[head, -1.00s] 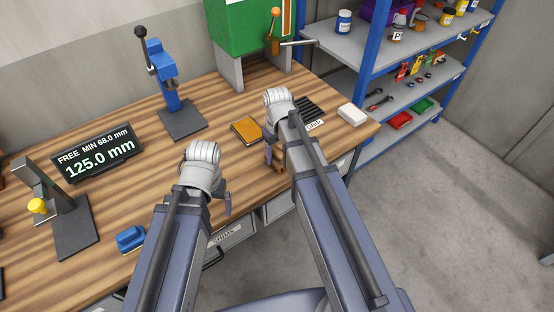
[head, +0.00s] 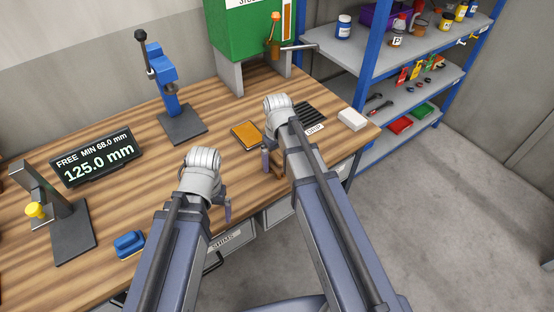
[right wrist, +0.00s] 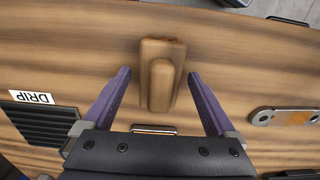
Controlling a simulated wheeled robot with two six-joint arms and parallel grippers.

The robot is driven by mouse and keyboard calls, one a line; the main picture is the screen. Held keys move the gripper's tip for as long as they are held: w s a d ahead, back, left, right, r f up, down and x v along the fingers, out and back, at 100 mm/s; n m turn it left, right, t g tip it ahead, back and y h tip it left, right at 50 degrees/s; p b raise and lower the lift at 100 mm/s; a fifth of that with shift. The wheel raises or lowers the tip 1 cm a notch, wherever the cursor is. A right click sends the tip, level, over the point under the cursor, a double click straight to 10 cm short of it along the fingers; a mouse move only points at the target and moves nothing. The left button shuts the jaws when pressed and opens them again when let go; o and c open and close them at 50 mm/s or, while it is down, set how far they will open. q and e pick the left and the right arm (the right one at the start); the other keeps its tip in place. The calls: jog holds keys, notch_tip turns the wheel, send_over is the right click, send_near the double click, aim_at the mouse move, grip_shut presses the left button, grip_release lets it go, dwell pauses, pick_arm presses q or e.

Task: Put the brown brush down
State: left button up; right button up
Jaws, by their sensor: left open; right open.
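The brown brush (right wrist: 160,75) lies on the wooden bench top, between the two spread fingers of my right gripper (right wrist: 159,88) in the right wrist view. A gap shows on each side of it, so the gripper is open and not holding it. In the head view the brush (head: 277,166) is mostly hidden behind my right gripper (head: 268,160), close to the bench's front edge. My left gripper (head: 224,207) is open and empty over the front edge, left of the right one.
A blue brush (head: 129,244) lies at the front left of the bench. A yellow-brown pad (head: 246,135), a dark drip tray (head: 311,112) and a white block (head: 352,119) lie near the right gripper. A blue press (head: 170,90) and a display (head: 97,158) stand further left.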

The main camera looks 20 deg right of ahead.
aim_at(277, 156)
pick_arm(q)
jog(key=shift+r, duration=0.15)
pick_arm(e)
jog(key=shift+r, duration=0.15)
pick_arm(q)
notch_tip(277, 156, up, 12)
jog(key=p, duration=1.2)
pick_arm(e)
notch_tip(277, 156, up, 12)
pick_arm(q)
notch_tip(277, 156, down, 12)
jog(key=b, duration=1.2)
pick_arm(e)
notch_tip(277, 156, down, 12)
jog(key=shift+f, duration=0.1)
